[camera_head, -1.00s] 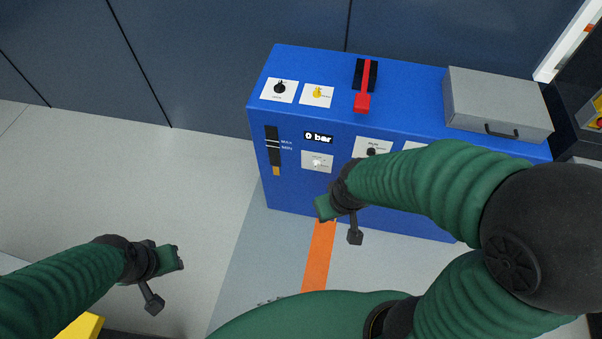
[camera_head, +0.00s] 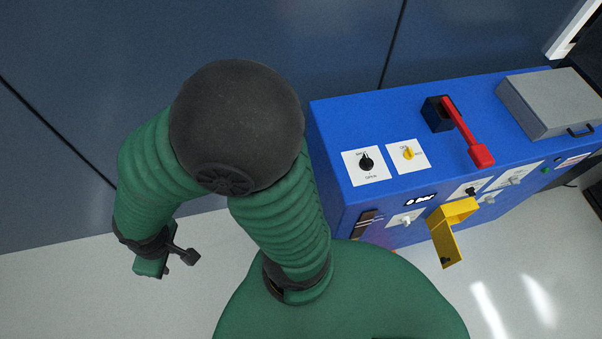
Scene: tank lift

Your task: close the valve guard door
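A yellow angled guard (camera_head: 452,236) sticks out from the front of the blue cabinet (camera_head: 335,195). It looks like the valve guard door, swung out from the panel, with a small dark part at its lower end. White plates with small knobs (camera_head: 407,221) are on the panel beside it. My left gripper (camera_head: 150,265) hangs over the floor at the left, well away from the cabinet and the guard. Its fingertips are small and angled away, so I cannot tell whether they are open. My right gripper is out of view.
The cabinet top carries a black knob (camera_head: 367,163), a yellow knob (camera_head: 408,153), a red lever (camera_head: 478,152) and a grey lidded box (camera_head: 556,101). My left arm's bent elbow is close to the cabinet's left end. Clear floor (camera_head: 540,290) lies in front at the right.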

